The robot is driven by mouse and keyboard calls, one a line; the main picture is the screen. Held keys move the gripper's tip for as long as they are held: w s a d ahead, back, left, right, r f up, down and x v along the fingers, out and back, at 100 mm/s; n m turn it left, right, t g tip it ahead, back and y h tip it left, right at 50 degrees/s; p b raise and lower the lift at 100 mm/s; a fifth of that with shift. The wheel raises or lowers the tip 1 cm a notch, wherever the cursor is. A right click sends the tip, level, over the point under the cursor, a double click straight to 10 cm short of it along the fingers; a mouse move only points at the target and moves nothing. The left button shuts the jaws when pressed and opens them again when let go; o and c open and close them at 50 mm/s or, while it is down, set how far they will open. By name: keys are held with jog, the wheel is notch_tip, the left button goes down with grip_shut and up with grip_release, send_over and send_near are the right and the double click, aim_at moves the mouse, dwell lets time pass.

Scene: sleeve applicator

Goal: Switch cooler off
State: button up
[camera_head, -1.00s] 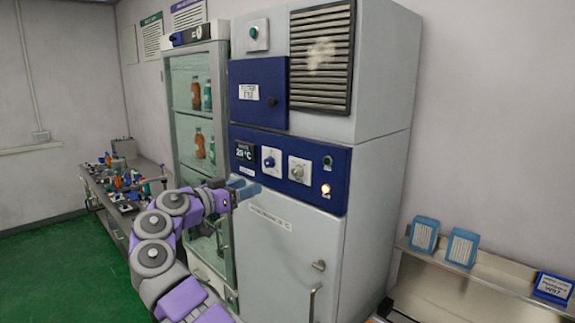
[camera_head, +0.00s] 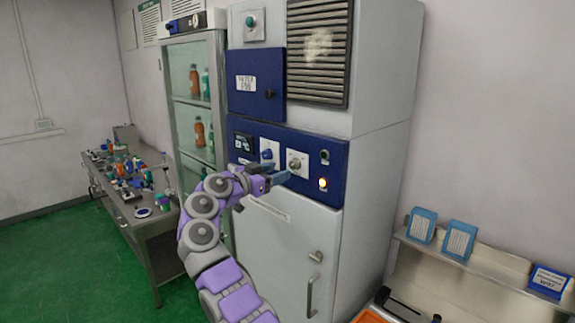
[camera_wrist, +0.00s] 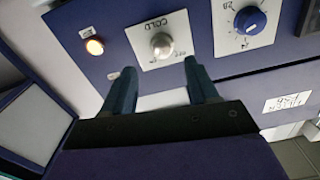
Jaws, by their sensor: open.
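The cooler is a tall pale cabinet (camera_head: 290,245) with a blue control panel (camera_head: 333,185). A silver knob on a white plate marked "COLD" shows in the wrist view (camera_wrist: 161,45) and in the head view (camera_head: 295,163). Which way the knob points is hard to tell. A blue dial (camera_wrist: 250,20) sits beside it. An amber lamp is lit, in the wrist view (camera_wrist: 94,46) and the head view (camera_head: 323,184). My gripper (camera_head: 284,178) is open and empty in front of the panel, its fingertips (camera_wrist: 160,77) either side of the knob's line, short of it.
A glass-doored cabinet with bottles (camera_head: 196,110) stands left of the cooler. A cluttered bench (camera_head: 150,225) is farther left. A shelf with blue-framed cards (camera_head: 458,238) is at the right. The cooler's door handle (camera_head: 311,295) juts out below the panel.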

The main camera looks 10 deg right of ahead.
aim_at(291, 165)
jog(key=p+x, duration=0.1)
jog(key=x, duration=0.3)
jog(key=shift+w+r, duration=0.1)
jog(key=shift+w, duration=0.05)
jog(key=shift+w+d, duration=0.15)
jog(key=shift+w, duration=0.4)
jog(key=shift+d, duration=0.65)
jog(key=shift+c, duration=1.2)
jog(key=shift+a, duration=0.2)
jog(key=c, duration=0.8)
